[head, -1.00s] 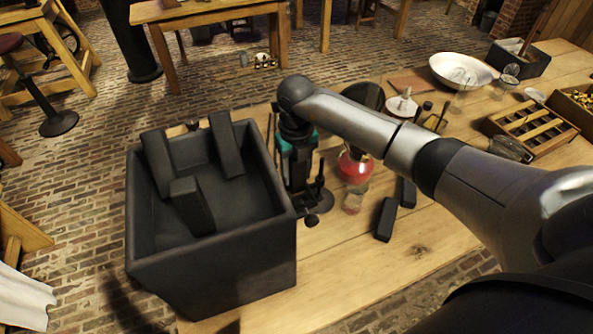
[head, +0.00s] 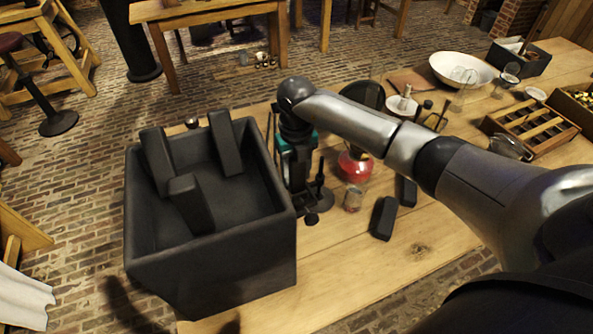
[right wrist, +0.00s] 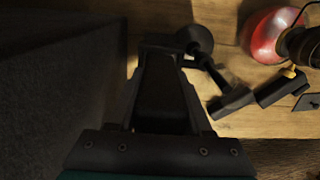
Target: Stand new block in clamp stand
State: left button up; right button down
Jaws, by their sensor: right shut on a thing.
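My right gripper (head: 297,165) points down just right of the black bin, at the near part of the table. In the right wrist view its fingers (right wrist: 163,68) are shut on a dark block (right wrist: 162,95), which shows between them. Dark parts that look like the clamp stand (right wrist: 232,100), with a rod and a round knob, lie close to the right of the fingers. In the head view the stand's dark base (head: 318,197) shows beside and below the gripper. Whether the block touches the stand is hidden. My left gripper is out of view.
The black bin (head: 215,265) holds three dark blocks (head: 190,204). Two more dark blocks (head: 384,218) lie on the table, right of a small glass jar (head: 353,198) and a red lamp (head: 354,166). A white bowl (head: 460,70) and wooden rack (head: 530,130) stand farther back.

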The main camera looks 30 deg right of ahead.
jog(key=shift+f+b, duration=1.1)
jog(key=shift+f, duration=0.35)
jog(key=shift+c, duration=1.2)
grip_release()
notch_tip(320, 180, up, 15)
jog(key=shift+r+p, duration=0.1)
jog(key=shift+p, duration=0.5)
